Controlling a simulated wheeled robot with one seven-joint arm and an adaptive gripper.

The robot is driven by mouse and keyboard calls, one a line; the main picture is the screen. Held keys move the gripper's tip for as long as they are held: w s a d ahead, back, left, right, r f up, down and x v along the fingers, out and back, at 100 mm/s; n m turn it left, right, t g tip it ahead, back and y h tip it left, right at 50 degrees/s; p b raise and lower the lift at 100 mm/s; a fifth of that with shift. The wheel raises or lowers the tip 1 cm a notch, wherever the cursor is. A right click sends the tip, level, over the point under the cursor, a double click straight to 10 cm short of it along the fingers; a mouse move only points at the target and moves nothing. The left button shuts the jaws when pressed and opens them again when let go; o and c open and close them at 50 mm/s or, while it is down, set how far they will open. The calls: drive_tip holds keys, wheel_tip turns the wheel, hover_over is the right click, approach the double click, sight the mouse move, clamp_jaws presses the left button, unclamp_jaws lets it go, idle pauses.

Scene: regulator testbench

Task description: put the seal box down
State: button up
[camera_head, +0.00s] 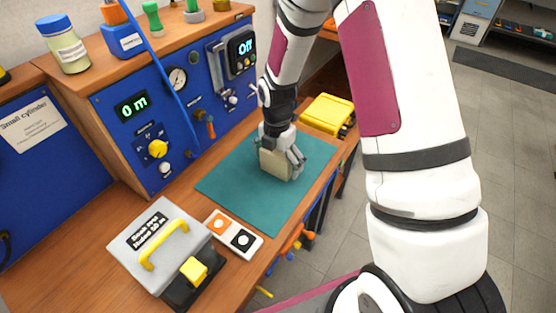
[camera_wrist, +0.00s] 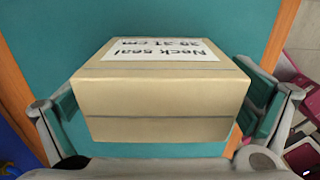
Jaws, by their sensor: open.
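The seal box (camera_head: 273,164) is a small tan cardboard box on the teal mat (camera_head: 232,187) on the wooden bench. In the wrist view the seal box (camera_wrist: 160,95) fills the middle, with a white label on top reading "Neck seal". My gripper (camera_head: 283,158) reaches down over it from above. In the wrist view its fingers stand on both sides of the box, with the left pad apart from the box side and the right one close to it. The gripper is open around the box. The box's underside is hidden.
A yellow case (camera_head: 327,114) lies behind the mat. A grey box with a yellow handle (camera_head: 160,247) and a small panel with orange and black buttons (camera_head: 233,236) stand in front. The blue test panel (camera_head: 160,115) rises at the left. The mat's front part is clear.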

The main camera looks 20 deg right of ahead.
drive_tip(key=c, duration=1.4)
drive_tip(key=shift+r, duration=0.15)
